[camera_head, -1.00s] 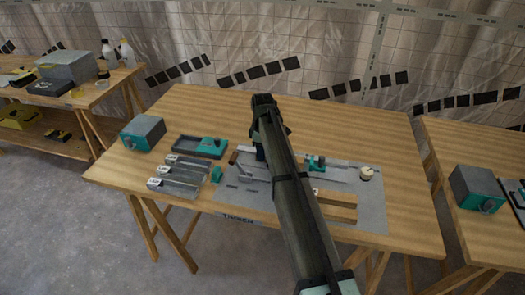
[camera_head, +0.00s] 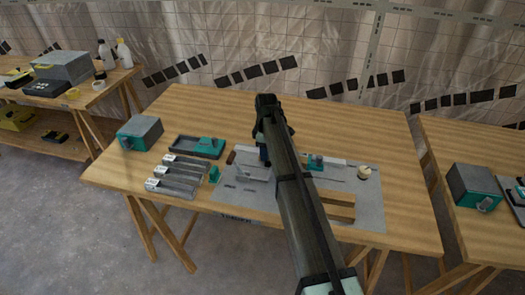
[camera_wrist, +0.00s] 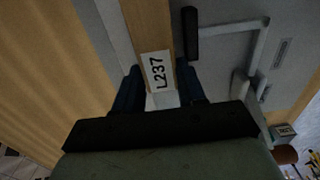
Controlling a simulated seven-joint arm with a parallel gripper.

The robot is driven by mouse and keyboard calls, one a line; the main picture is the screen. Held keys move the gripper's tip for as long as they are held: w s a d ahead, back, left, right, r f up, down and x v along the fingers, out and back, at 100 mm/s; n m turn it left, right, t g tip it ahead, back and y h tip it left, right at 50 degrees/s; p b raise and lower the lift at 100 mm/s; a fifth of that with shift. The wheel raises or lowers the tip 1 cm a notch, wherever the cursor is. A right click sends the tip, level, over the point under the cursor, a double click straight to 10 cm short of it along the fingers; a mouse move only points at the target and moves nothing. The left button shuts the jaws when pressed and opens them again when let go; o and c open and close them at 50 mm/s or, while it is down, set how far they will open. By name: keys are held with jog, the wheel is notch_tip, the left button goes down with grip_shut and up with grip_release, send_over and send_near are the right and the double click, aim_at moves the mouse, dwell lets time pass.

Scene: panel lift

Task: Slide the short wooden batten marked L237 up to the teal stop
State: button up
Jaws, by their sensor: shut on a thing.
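In the wrist view the wooden batten (camera_wrist: 148,22) carries a white label reading L237 (camera_wrist: 157,70). My gripper (camera_wrist: 161,92) is shut on it at the labelled end, a dark finger on each side. In the head view my arm hides the held batten and most of my gripper. One teal piece (camera_head: 315,161) shows on the grey mat (camera_head: 370,212) just right of my arm, and a small teal block (camera_head: 214,174) shows at the mat's left edge. I cannot tell which is the stop.
A small round pale-topped item (camera_head: 364,173) stands at the mat's right. Grey trays (camera_head: 177,175), a dark tray with a teal part (camera_head: 197,146) and a grey-teal box (camera_head: 140,133) are left. The table's back is clear.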

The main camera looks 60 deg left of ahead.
jog(key=shift+w+d, duration=0.1)
jog(key=o, duration=1.1)
jog(key=shift+c, duration=0.2)
jog(key=shift+o, duration=0.5)
jog(key=shift+s+d, duration=0.1)
jog(key=shift+s, duration=0.1)
notch_tip(320, 180, up, 14)
jog(key=shift+w, duration=0.3)
jog(key=shift+w+f, duration=0.1)
jog(key=shift+f, duration=0.05)
